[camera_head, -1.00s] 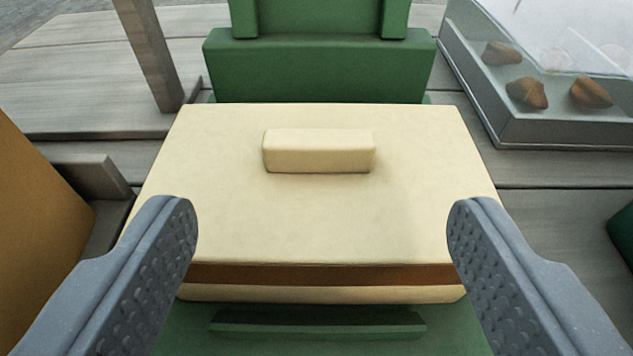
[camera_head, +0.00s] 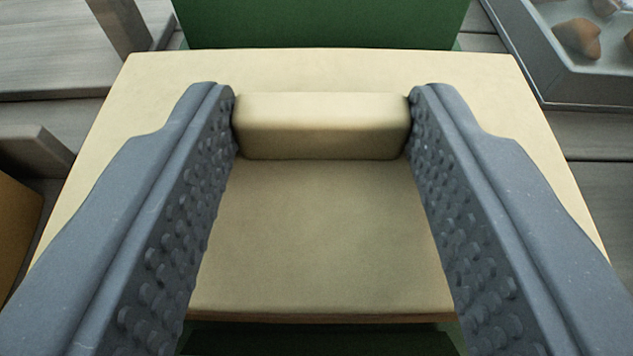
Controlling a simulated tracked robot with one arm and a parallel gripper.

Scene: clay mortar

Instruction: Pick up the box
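The box (camera_head: 320,240) is cream coloured with a flat top and fills the middle of the view. A raised cream block-shaped handle (camera_head: 321,127) sits on its top. My gripper (camera_head: 322,110) has its two grey studded fingers over the box top, one at each end of the handle. The fingertips appear to touch the handle's ends, so the gripper is shut on it. The box's sides are mostly hidden under the top and the fingers.
A green block-like structure (camera_head: 320,22) stands right behind the box. A grey-framed case (camera_head: 570,85) with brown lumps inside is at the upper right. A wooden post (camera_head: 122,25) is at the upper left, and an orange-brown object (camera_head: 15,225) is at the left edge.

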